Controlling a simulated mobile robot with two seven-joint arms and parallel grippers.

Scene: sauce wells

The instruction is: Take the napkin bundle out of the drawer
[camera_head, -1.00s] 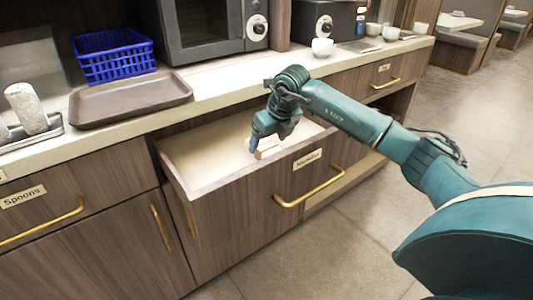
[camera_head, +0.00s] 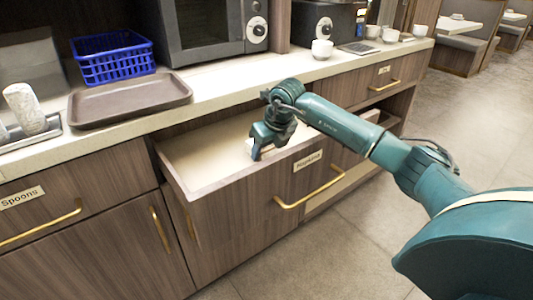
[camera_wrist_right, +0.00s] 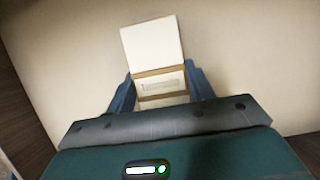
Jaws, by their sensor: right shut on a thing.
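The napkin bundle (camera_wrist_right: 152,45) is white with a brown band and shows in the right wrist view between the fingers of my right gripper (camera_wrist_right: 160,92). In the head view my right gripper (camera_head: 262,151) reaches down into the open drawer (camera_head: 203,152), close to its front wall, and mostly hides the bundle. The gripper is shut on the bundle, with one finger on each side. The drawer front carries a label and a brass handle (camera_head: 310,188). The bundle is still low in the drawer; whether it touches the floor I cannot tell. My left gripper is not in view.
The counter above holds a brown tray (camera_head: 130,101), a blue basket (camera_head: 112,57), a microwave (camera_head: 205,30) and several white cups. A closed drawer labelled Spoons (camera_head: 40,215) is at the left. The rest of the open drawer looks empty. The floor in front is clear.

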